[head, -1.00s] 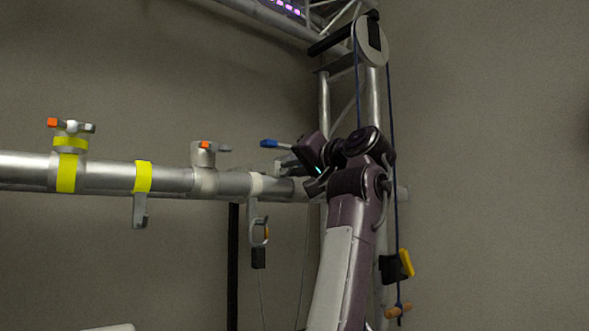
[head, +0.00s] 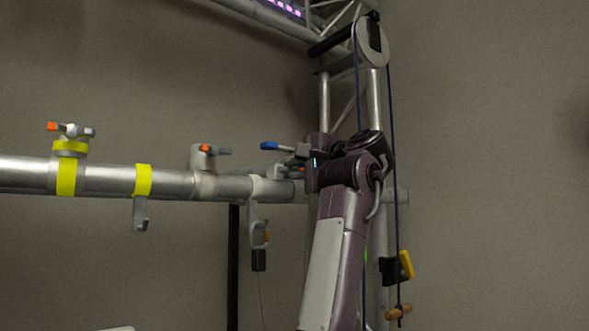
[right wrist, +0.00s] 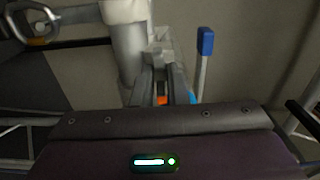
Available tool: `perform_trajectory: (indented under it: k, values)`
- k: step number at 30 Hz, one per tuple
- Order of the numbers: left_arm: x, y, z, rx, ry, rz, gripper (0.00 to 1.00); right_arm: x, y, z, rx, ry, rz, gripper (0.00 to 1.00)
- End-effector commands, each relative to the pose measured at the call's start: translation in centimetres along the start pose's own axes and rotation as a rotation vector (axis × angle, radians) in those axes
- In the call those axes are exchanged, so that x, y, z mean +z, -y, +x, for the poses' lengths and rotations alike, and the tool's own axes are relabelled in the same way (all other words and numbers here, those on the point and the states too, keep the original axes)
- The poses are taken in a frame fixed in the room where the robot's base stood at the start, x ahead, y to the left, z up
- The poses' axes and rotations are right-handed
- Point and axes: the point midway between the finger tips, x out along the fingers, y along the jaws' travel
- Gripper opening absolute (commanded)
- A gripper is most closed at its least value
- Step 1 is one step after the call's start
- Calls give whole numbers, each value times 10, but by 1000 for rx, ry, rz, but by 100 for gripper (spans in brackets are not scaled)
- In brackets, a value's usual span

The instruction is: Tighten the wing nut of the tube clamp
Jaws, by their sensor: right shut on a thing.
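My right gripper (head: 293,158) reaches the right end of the horizontal silver tube (head: 110,177). In the right wrist view its fingers (right wrist: 161,80) are shut on a wing nut, whose orange wing (right wrist: 162,101) shows between them. The orange also peeks out below the gripper in the head view. The tube clamp under this nut is mostly hidden by the fingers and hand. A blue-tipped lever (head: 271,146) stands just left of the gripper; it also shows in the right wrist view (right wrist: 205,42). My left gripper is not in view.
Two other clamps with orange-and-grey wing nuts sit on the tube, one at left (head: 70,145) and one mid-tube (head: 203,158). A blue rope (head: 393,160) runs from a pulley (head: 371,42) beside my right arm.

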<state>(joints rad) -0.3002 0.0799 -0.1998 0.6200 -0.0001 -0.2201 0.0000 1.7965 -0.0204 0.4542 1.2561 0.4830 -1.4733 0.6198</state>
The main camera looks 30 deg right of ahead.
Motion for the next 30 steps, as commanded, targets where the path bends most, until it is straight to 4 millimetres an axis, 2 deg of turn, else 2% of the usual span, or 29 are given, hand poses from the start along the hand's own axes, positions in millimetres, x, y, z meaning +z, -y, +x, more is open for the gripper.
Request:
perform_trajectory:
  k: [19, 20, 24, 30]
  values:
    - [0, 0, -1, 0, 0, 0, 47, 0, -1, 0, 1, 0, 51, 0]
    - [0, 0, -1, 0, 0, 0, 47, 0, -1, 0, 1, 0, 51, 17]
    - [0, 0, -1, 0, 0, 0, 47, 0, -1, 0, 1, 0, 50, 35]
    - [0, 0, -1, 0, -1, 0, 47, 0, 0, 0, 0, 0, 48, 35]
